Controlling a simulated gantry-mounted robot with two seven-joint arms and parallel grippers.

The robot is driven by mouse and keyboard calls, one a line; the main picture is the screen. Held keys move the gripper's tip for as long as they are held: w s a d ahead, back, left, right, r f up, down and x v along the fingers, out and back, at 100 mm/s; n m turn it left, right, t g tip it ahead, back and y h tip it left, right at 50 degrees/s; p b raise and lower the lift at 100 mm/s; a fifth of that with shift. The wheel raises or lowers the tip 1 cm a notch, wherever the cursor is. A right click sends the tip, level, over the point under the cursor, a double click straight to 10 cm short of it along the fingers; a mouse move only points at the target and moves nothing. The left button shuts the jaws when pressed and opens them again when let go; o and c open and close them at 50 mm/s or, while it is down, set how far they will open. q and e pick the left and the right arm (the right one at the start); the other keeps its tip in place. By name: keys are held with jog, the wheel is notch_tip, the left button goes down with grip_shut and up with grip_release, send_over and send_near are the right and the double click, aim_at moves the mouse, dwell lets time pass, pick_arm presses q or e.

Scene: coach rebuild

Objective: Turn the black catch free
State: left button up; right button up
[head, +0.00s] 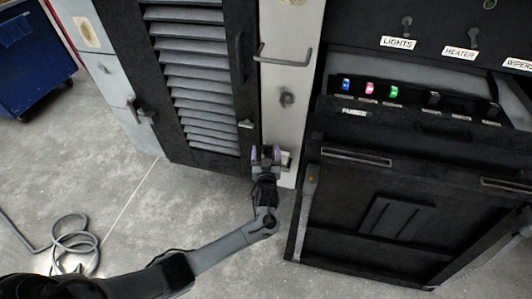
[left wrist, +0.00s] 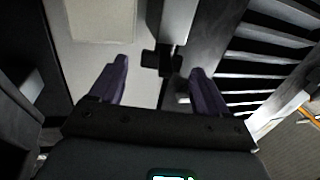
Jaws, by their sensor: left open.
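In the left wrist view a small black catch (left wrist: 163,60) sits at the edge between a pale post (left wrist: 105,45) and the louvred door. It lies ahead of my left gripper (left wrist: 158,78), roughly between the two purple fingertips, which are apart and show no grip on it. In the head view my left gripper (head: 266,153) is open in front of the lower pale post (head: 287,130), beside the right edge of the black louvred door (head: 192,75). The gripper seems to hide the catch there. My right gripper does not show.
A metal handle (head: 286,60) and a round dark fitting (head: 287,98) are on the post above my gripper. A black cabinet with fuses (head: 368,88) stands to the right. A blue cart (head: 30,55) and a coiled cable (head: 75,240) are at left. The floor between is clear.

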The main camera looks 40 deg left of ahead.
pick_arm(q)
jog(key=shift+w+a, duration=0.35)
jog(key=c, duration=1)
jog(key=shift+s+a+r+m+t+h+p, duration=0.2)
jog(key=shift+m+t+h+p, duration=0.4)
jog(key=shift+p, duration=0.3)
jog(key=shift+c, duration=0.3)
jog(key=shift+a+f+m+t+h+p, duration=0.1)
jog(key=shift+m+t+h+p, duration=0.3)
jog(key=shift+m+h+p, duration=0.45)
jog(key=shift+f+h, duration=0.1)
jog(key=shift+h, duration=0.45)
